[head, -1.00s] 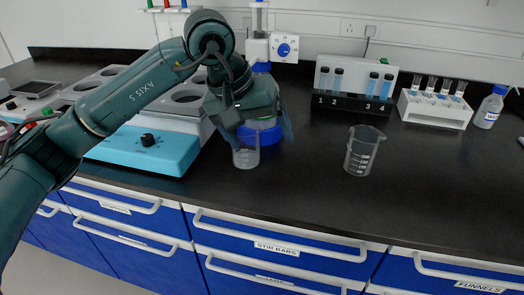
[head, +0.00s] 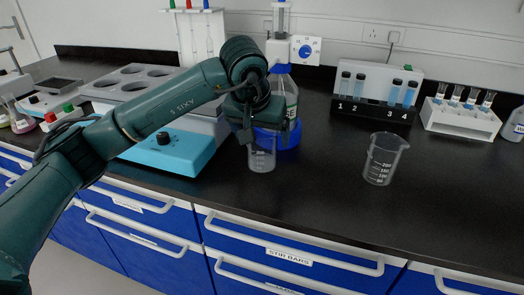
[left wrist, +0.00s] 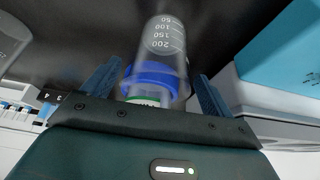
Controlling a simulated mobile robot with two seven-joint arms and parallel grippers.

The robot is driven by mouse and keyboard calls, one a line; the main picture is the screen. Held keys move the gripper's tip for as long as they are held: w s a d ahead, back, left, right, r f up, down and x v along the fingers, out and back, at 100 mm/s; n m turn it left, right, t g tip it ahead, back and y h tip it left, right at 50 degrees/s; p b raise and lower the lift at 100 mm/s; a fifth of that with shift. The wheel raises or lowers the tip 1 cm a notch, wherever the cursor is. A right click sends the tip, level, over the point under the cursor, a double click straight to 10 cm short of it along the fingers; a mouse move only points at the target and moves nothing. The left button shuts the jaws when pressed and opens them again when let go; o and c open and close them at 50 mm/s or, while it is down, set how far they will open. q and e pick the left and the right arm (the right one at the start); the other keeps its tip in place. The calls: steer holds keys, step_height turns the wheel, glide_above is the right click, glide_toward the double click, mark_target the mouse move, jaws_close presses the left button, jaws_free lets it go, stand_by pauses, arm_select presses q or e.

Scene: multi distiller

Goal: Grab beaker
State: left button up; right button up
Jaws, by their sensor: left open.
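A small clear beaker (head: 262,154) with white markings stands on the black bench, in front of a bottle with a blue base. My left gripper (head: 268,132) is open just above and behind the beaker's upper part, and the arm hides some of the bottle. In the left wrist view the beaker (left wrist: 166,40) appears upside down between the two spread blue fingers of the gripper (left wrist: 155,88), with no finger visibly touching it. A second clear beaker (head: 383,160) stands to the right, clear of the gripper. My right gripper is out of view.
The dispenser bottle (head: 290,92) with its blue base (head: 289,138) stands right behind the beaker. A blue and grey heating unit (head: 170,152) is to the left. Vial racks (head: 375,112) (head: 462,120) stand at the back right. The front right bench is free.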

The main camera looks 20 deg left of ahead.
arm_select(q)
steer(key=x, duration=0.4)
steer(key=shift+r, duration=0.1)
steer(key=shift+c, duration=0.3)
steer(key=c, duration=1.1)
